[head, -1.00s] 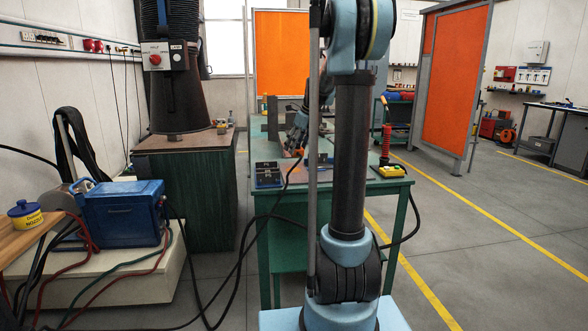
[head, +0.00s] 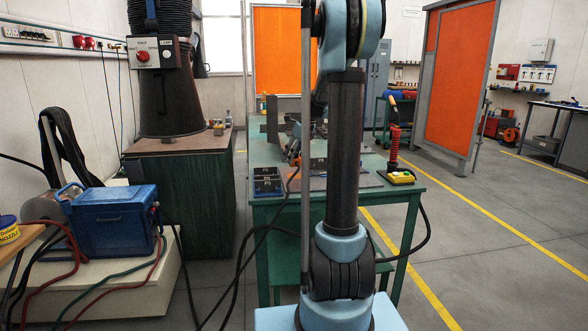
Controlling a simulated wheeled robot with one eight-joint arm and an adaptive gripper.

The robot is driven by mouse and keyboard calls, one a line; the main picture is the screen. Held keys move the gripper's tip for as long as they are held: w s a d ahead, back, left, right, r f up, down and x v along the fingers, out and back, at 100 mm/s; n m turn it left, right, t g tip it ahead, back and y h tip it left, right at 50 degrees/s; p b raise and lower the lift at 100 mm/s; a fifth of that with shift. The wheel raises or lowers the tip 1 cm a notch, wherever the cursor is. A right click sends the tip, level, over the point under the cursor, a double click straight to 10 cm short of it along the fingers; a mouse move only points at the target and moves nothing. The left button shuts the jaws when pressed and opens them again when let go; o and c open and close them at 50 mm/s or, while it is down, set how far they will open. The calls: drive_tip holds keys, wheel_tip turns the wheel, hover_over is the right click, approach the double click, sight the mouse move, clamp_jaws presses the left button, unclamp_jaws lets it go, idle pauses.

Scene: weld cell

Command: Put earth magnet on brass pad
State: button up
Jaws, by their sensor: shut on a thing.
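My gripper (head: 295,151) is small and partly hidden behind my upright arm, over the near left part of the green table (head: 274,213). It appears shut on the earth magnet (head: 294,160), a small piece with orange on it, from which a dark cable hangs over the table's front edge. Whether the magnet touches the tabletop is not clear. I cannot make out the brass pad; my arm covers the middle of the table.
A dark blue box (head: 267,186) sits at the table's front left. The floor right of the table is clear.

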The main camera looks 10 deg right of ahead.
sight(294, 164)
drive_tip(key=shift+f, duration=2.4)
drive_tip(key=o, duration=1.6)
